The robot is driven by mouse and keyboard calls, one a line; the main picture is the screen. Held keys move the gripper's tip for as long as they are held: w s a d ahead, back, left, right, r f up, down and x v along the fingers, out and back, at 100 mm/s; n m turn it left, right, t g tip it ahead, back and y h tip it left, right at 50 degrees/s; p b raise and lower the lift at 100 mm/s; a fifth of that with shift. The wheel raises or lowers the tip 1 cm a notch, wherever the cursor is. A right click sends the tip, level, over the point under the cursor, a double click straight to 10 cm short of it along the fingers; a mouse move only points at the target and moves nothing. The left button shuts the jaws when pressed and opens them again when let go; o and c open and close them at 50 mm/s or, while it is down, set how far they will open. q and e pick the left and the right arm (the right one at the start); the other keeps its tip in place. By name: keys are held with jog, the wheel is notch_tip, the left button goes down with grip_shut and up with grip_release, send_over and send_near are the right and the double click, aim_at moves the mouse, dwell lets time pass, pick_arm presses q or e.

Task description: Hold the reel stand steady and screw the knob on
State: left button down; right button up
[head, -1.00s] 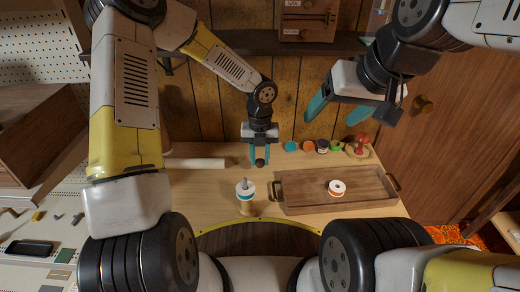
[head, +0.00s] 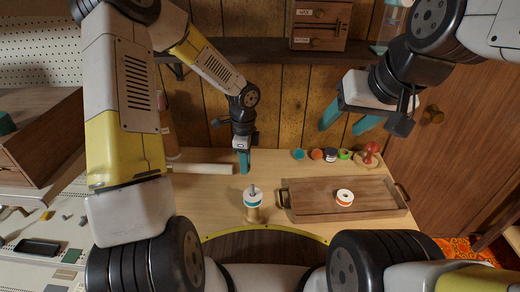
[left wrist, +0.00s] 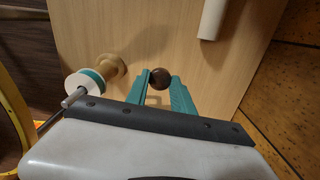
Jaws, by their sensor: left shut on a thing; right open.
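The reel stand (head: 253,216) stands upright on the table left of the tray. It carries a white and teal reel (head: 252,201), with a metal spindle (head: 253,189) sticking up out of it. In the left wrist view the reel (left wrist: 84,84) and spindle (left wrist: 74,97) show left of my fingers. My left gripper (head: 244,166) is shut on a dark round knob (left wrist: 160,78), above the table and behind the stand, apart from it. The knob is hidden in the head view. My right gripper (head: 346,123) is open and empty, high at the right, away from the stand.
A wooden tray (head: 312,207) holding another reel (head: 345,197) lies right of the stand. Several small coloured spools and a red object (head: 370,155) line the table's back right. A pale roll (head: 204,168) lies at the back left. The table around the stand is clear.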

pick_arm(q)
jog(key=a+n, duration=0.8)
jog(key=n, duration=1.1)
jog(key=shift+s+r, duration=0.2)
jog(key=shift+r, duration=0.25)
jog(key=shift+a, duration=0.1)
